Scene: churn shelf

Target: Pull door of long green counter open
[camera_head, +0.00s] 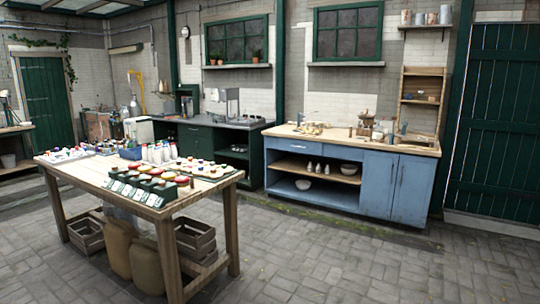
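The long green counter (196,142) stands against the back wall, left of a blue counter. It has a dark grey top (228,123) with a sink and metal equipment on it. Its dark green front (197,138) looks closed, and its right end has open shelves. The wooden table's goods hide part of its lower front. Neither of my grippers is in view.
A wooden table (232,184) with bottles and trays stands in front of the green counter, with crates (194,238) and sacks (146,265) below. A blue counter (410,190) stands to the right. The paved floor (370,265) at front right is clear.

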